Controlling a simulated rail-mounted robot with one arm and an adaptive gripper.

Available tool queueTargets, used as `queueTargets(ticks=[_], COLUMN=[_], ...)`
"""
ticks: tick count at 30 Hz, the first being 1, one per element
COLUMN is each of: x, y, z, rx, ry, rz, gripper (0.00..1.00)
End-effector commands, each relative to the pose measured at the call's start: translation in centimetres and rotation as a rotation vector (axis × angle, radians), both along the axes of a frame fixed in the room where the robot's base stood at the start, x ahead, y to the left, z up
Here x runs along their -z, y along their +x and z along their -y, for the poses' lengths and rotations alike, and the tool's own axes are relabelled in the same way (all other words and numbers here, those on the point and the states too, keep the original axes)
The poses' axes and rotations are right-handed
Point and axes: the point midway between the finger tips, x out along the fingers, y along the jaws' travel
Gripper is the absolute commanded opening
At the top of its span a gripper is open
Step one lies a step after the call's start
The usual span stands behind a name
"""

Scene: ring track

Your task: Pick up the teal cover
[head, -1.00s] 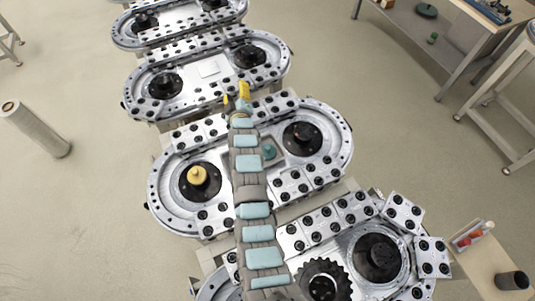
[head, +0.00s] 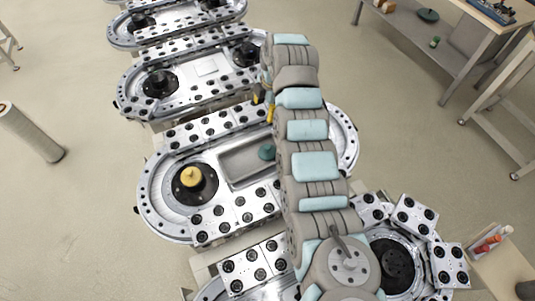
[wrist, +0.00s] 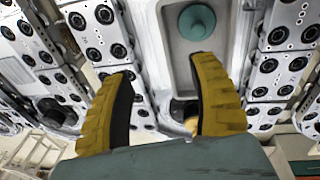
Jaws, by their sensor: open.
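The teal cover (head: 267,152) is a small round cap with a raised knob. It sits in the grey recessed tray (head: 238,168) in the middle of the nearer ring track, at the tray's right end, partly beside my arm. In the wrist view the cover (wrist: 197,21) shows at the top, inside the tray, beyond the fingertips. My gripper (wrist: 163,75) is open, with two yellow fingers spread wide and nothing between them. In the head view my gripper (head: 270,106) is mostly hidden by my arm, with only some yellow showing, above the track's far side.
A yellow knob (head: 192,177) stands on the track's left black hub. Plates with black rollers (head: 236,216) surround the tray. More ring tracks (head: 160,84) lie behind. A grey cylinder (head: 32,133) stands on the floor at left, and a workbench (head: 480,30) at upper right.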

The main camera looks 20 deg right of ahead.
Motion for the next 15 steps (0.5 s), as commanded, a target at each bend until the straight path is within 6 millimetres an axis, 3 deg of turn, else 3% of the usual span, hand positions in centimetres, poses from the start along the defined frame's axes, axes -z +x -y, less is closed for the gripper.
queueTargets(ticks=[3, 8, 15], x=[-0.9, -1.4, 1.9], y=[-2.3, -3.9, -4.3], z=[0.9, 1.1, 0.6], rx=[-0.067, -0.112, -0.119], ry=[-0.004, 0.0, 0.004], rz=[-0.082, -0.138, -0.148], gripper=[0.6, 0.6, 0.6])
